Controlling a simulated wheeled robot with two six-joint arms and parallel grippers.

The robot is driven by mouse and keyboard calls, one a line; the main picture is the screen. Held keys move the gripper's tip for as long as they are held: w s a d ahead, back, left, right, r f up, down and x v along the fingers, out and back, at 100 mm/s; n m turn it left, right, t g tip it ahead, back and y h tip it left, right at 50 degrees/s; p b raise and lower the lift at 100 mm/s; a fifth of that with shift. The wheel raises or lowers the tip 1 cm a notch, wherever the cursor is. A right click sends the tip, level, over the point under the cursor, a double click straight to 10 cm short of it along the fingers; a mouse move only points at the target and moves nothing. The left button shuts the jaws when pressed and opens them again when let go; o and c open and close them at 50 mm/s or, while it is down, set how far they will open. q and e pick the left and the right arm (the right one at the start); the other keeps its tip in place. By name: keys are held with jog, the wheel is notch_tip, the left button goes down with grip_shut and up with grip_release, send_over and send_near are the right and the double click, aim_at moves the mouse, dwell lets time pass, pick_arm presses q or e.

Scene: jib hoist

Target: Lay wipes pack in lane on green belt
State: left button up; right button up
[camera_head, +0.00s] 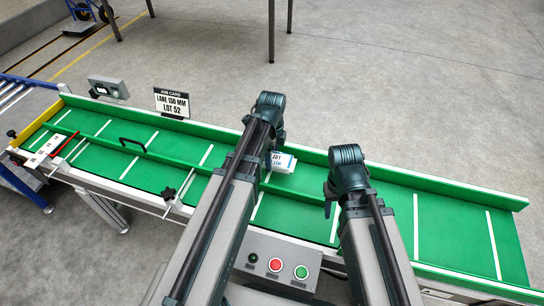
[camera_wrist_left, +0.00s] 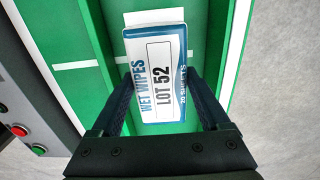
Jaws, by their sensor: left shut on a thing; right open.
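The wipes pack, white and blue and printed WET WIPES LOT 52, shows in the left wrist view (camera_wrist_left: 157,75) and partly in the head view (camera_head: 283,162). My left gripper (camera_wrist_left: 161,88) is shut on it, one finger along each side. The pack is over the green belt (camera_head: 459,225), between the inner rail and the far side wall; whether it touches the belt I cannot tell. In the head view my left arm hides part of the pack and most of the gripper. My right gripper (camera_head: 329,202) is open and empty above the belt, right of the pack.
A green divider rail (camera_head: 100,140) with a black handle (camera_head: 132,144) runs lengthwise along the belt. A job card (camera_head: 172,102) reads LANE 150 MM, LOT 52. A control box (camera_head: 278,266) with red and green buttons sits at the near side. The belt's right end is clear.

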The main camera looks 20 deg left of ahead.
aim_at(334, 224)
pick_arm(q)
jog(key=shift+f+b, duration=1.8)
jog(key=shift+f, duration=0.3)
pick_arm(e)
jog(key=shift+d+f, duration=0.1)
jog(key=shift+f, duration=2)
pick_arm(q)
jog(key=shift+f+b, duration=0.3)
pick_arm(e)
jog(key=shift+f, duration=0.3)
pick_arm(q)
jog(key=o, duration=1.3)
jog(key=shift+r, duration=0.2)
pick_arm(e)
jog(key=shift+r, duration=0.2)
pick_arm(q)
notch_tip(334, 224, up, 14)
jog(key=p, duration=1.4)
jog(key=shift+f, duration=0.2)
pick_arm(e)
notch_tip(334, 224, up, 14)
jog(key=shift+f, duration=0.25)
